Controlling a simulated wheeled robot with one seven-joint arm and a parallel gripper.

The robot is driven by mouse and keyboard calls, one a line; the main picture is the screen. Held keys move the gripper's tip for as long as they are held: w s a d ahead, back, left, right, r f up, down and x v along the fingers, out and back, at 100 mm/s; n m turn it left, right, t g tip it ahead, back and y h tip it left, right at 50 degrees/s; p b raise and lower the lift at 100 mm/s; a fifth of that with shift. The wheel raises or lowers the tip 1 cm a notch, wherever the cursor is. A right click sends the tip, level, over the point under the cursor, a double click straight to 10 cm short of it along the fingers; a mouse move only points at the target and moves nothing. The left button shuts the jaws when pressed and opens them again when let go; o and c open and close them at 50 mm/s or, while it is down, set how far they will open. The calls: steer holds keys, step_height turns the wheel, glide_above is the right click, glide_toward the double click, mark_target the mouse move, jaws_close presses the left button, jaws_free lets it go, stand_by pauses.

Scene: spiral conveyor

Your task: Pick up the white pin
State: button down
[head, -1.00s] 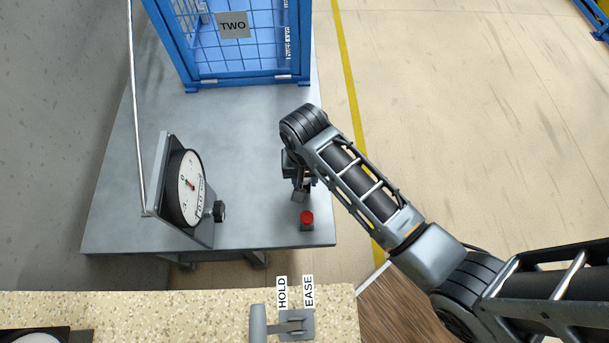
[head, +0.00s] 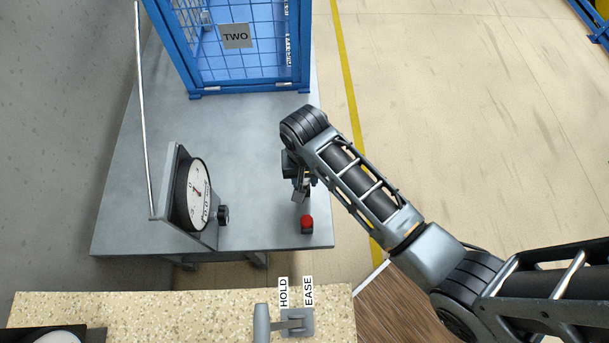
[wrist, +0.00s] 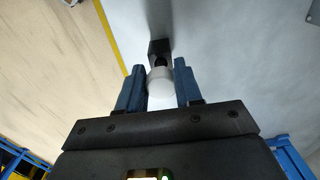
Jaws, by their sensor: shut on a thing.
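The white pin (wrist: 161,88) is a short pale cylinder in the wrist view, between the two blue fingers of my gripper (wrist: 160,84). The fingers are shut on it from both sides. A dark block (wrist: 159,47) lies just beyond the pin's far end; I cannot tell whether the pin is still seated in it. In the head view my gripper (head: 301,194) is low over the grey table near its right edge, and the pin is hidden there.
A red button (head: 306,221) stands just in front of my gripper on the grey table (head: 140,225). A round gauge (head: 197,193) is to the left. A blue cage marked TWO (head: 237,75) stands behind. A lever (head: 285,326) is on the speckled counter (head: 170,310).

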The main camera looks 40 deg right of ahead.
steer(key=shift+r+p, duration=1.05)
steer(key=shift+r, duration=0.5)
steer(key=shift+r, duration=0.1)
steer(key=shift+r, duration=1.9)
steer(key=w+r+n+b, duration=0.1)
steer(key=w+n, duration=0.6)
steer(key=shift+w, duration=0.25)
